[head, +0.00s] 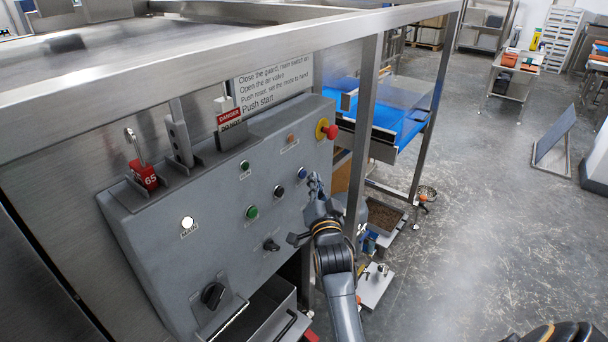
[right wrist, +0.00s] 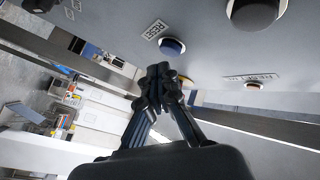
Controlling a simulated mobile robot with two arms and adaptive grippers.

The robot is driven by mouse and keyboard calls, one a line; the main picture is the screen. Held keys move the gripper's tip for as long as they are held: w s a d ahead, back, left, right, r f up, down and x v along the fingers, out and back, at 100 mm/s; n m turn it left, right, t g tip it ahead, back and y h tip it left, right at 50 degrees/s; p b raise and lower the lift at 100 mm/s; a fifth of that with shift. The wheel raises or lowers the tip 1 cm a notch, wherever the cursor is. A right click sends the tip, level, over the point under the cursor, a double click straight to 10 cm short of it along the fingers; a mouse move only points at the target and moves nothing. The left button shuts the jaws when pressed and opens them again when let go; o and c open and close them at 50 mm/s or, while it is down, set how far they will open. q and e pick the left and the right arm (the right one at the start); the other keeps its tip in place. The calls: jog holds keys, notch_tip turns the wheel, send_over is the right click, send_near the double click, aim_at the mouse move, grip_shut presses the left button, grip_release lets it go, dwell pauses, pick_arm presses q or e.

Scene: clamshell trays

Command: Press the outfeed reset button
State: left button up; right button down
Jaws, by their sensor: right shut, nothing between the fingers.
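The grey control panel (head: 225,185) carries several buttons. A blue button (head: 302,173) sits at its right side; in the right wrist view the blue button (right wrist: 172,46) has a label reading RESET beside it. My right gripper (head: 315,182) is shut and empty, just right of the blue button in the head view. In the right wrist view the closed fingertips (right wrist: 160,72) lie just below the blue button, apart from it in the picture. Whether they touch the panel is hard to tell. My left gripper is not in view.
Close by are a black button (head: 279,191), green buttons (head: 252,212), an orange button (head: 291,138) and a red emergency stop (head: 329,130) on yellow. A steel frame post (head: 366,120) stands right of the panel. A blue conveyor (head: 400,117) lies behind it.

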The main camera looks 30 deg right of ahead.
jog(key=s, duration=0.1)
jog(key=s+d+p, duration=0.1)
jog(key=s, duration=0.1)
jog(key=s+d+p, duration=0.1)
jog(key=shift+s, duration=0.3)
dwell(0.7)
